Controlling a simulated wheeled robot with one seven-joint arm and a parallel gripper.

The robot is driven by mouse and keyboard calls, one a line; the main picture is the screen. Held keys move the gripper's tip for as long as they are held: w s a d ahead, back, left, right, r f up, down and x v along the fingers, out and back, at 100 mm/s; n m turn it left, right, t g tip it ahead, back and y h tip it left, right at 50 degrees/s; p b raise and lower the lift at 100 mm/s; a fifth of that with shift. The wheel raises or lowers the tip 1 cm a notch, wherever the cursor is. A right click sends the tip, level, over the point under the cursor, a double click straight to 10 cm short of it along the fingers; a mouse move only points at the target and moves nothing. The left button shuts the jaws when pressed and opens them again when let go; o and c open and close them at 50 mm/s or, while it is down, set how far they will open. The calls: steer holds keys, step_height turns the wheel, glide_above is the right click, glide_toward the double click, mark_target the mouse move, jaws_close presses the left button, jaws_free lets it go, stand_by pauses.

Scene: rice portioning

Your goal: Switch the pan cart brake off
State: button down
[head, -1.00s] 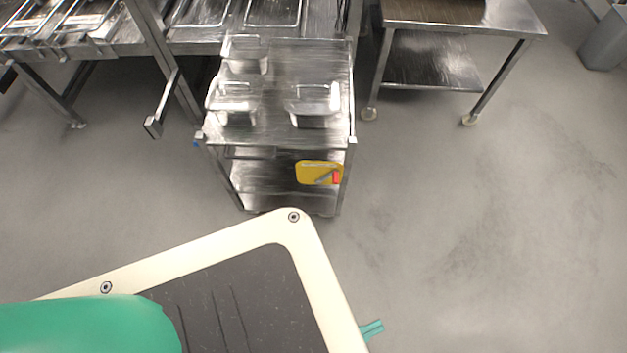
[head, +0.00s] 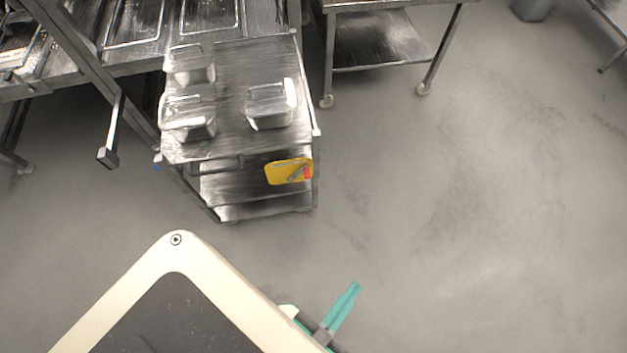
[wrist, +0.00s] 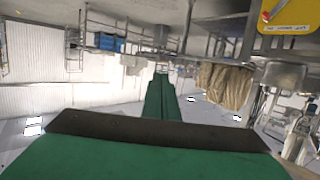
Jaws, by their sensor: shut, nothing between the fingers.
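The pan cart (head: 205,150) is a steel cart with metal pans on its top, seen at the upper middle of the head view. On its near end is a yellow brake plate (head: 277,175) with a grey lever (head: 297,172) and a red mark at its right end. A yellow plate (wrist: 285,16) with small lettering and red at its left also shows at the top right of the wrist view. My gripper (head: 355,288), with green fingers, is shut and empty. In the head view it is below and right of the brake plate, apart from it. Its fingers (wrist: 160,85) also show in the wrist view.
A steel table (head: 375,52) on casters stands right of the cart. A steel bench (head: 115,70) with legs is at the left, close to the cart. A grey bin (head: 532,8) stands at the far right.

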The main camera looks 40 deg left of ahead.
step_height(320, 180, down, 21)
steer(key=w+a+m+g, duration=0.1)
steer(key=m+g, duration=0.3)
steer(key=w+a+f+m+g+y, duration=0.25)
steer(key=a+f, duration=0.25)
steer(key=f, duration=0.3)
steer(key=w+a+f+m+g+y, duration=0.1)
steer(key=w+a+f+y, duration=0.2)
steer(key=f, duration=0.4)
steer(key=w+a+f+m+y, duration=0.1)
steer(key=w+a+y, duration=0.5)
steer(key=w+a, duration=0.25)
steer(key=w+a+r+m+t+y, duration=0.1)
steer(key=w+r+y, duration=0.4)
steer(key=w+r, duration=0.3)
steer(key=shift+w+a+r+m, duration=0.3)
steer(key=shift+w+a+m, duration=0.05)
steer(key=shift+w, duration=0.5)
steer(key=shift+a+y, duration=0.1)
steer(key=shift+y, duration=0.15)
